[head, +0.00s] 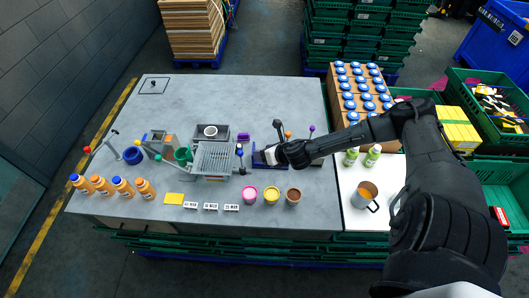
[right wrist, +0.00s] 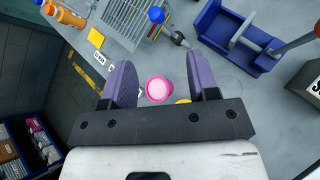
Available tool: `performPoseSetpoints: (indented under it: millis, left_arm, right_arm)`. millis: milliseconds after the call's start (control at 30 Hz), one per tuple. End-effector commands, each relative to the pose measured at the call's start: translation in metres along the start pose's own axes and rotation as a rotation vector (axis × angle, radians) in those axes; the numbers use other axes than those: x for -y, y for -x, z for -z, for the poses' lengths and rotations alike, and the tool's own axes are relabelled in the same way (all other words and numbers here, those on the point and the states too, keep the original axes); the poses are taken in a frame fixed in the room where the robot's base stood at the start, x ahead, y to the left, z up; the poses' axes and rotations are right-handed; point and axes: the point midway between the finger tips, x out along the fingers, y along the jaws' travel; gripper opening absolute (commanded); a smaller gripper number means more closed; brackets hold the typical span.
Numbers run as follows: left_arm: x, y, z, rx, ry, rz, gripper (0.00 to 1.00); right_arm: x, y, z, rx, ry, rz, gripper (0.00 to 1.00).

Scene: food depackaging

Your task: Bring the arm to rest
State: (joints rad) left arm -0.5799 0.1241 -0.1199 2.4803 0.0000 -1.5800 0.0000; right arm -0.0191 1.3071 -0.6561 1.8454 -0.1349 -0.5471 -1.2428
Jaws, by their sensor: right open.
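My right arm reaches in from the right in the head view, and its gripper (head: 272,155) hangs over the middle right of the grey table (head: 280,95). In the right wrist view the gripper (right wrist: 163,82) shows two purple fingers spread wide apart with nothing held between them. A pink cup (right wrist: 158,89) appears between the fingers but lies below them on the table; it also stands at the table's front in the head view (head: 249,194). My left gripper is not in view.
A metal rack (head: 214,158), blue fixture (head: 259,160) and several orange bottles (head: 101,186) stand on the table. A yellow cup (head: 271,195), a brown cup (head: 293,196) and a metal mug (head: 367,193) stand near its front. Boxes of blue-capped bottles (head: 358,90) stand behind at right.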

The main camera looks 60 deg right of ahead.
Motion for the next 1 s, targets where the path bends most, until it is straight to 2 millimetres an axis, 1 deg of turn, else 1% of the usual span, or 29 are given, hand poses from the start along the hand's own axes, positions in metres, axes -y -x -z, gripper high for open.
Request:
performPoseSetpoints:
  millis: [533, 633, 700, 767, 900, 1000]
  left_arm:
    - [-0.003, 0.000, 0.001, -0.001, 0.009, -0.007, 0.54]
    - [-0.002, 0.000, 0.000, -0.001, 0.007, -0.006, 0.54]
    - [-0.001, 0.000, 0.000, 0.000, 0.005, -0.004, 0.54]
    - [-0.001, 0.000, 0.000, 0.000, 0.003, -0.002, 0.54]
    - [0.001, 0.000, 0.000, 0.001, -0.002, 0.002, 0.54]
    - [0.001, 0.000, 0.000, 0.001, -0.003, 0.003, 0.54]
  right_arm:
    - [0.000, 0.000, 0.000, 0.000, -0.001, 0.000, 0.54]
    - [0.000, 0.000, 0.000, 0.000, -0.039, 0.000, 0.54]
    - [0.002, 0.000, -0.001, 0.005, -0.110, 0.012, 0.54]
    - [0.009, 0.000, -0.003, 0.023, -0.202, 0.049, 0.54]
    - [0.031, 0.004, -0.010, 0.108, -0.465, 0.184, 0.54]
    - [0.034, 0.013, -0.012, 0.174, -0.640, 0.253, 0.54]
